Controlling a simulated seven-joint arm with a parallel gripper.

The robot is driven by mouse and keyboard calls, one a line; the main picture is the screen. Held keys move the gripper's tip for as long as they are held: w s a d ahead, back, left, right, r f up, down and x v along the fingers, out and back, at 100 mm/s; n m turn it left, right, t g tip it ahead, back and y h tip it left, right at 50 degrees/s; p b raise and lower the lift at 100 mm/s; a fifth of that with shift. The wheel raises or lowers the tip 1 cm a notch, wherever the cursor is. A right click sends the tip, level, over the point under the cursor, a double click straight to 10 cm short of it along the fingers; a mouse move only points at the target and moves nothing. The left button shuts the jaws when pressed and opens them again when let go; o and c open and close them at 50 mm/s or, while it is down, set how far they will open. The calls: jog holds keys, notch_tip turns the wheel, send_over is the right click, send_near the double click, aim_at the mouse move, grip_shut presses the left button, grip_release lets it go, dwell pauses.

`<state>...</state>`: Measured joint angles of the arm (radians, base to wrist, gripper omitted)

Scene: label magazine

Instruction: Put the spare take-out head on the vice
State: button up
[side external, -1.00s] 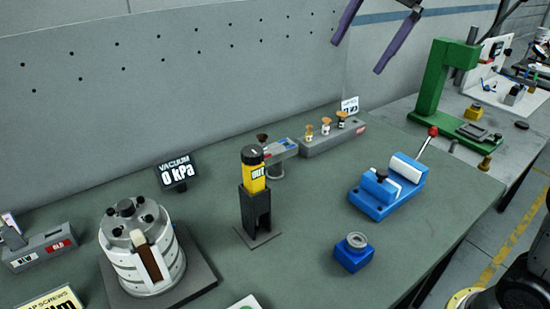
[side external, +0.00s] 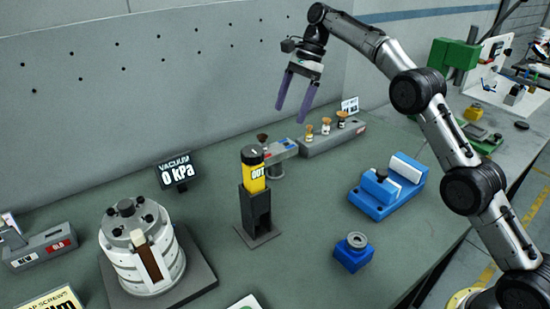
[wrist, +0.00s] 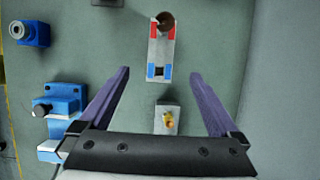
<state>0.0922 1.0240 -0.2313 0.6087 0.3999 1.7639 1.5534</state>
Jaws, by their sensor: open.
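I cannot tell for sure which thing is the spare take-out head. A grey bar with red and blue marks (side external: 283,149) and a brown cup (side external: 262,138) at one end stands on a post; the bar also shows in the wrist view (wrist: 160,50). The blue vice (side external: 376,204) with a white top sits on the right of the bench, and at left in the wrist view (wrist: 65,105). My gripper (side external: 292,114) is open and empty, above the bench near the back wall. In the wrist view its fingers (wrist: 160,73) point towards the bar.
A grey rack (side external: 340,138) with several small cups stands behind the bar. A black stand with a yellow OUT cylinder (side external: 254,172) is left of it. A blue block with a ring (side external: 353,252) sits in front. A white drum (side external: 145,262) is at left.

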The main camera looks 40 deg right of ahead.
aim_at(276, 148)
jog(key=x, duration=1.3)
jog(key=shift+w, duration=0.1)
grip_shut()
dwell(0.4)
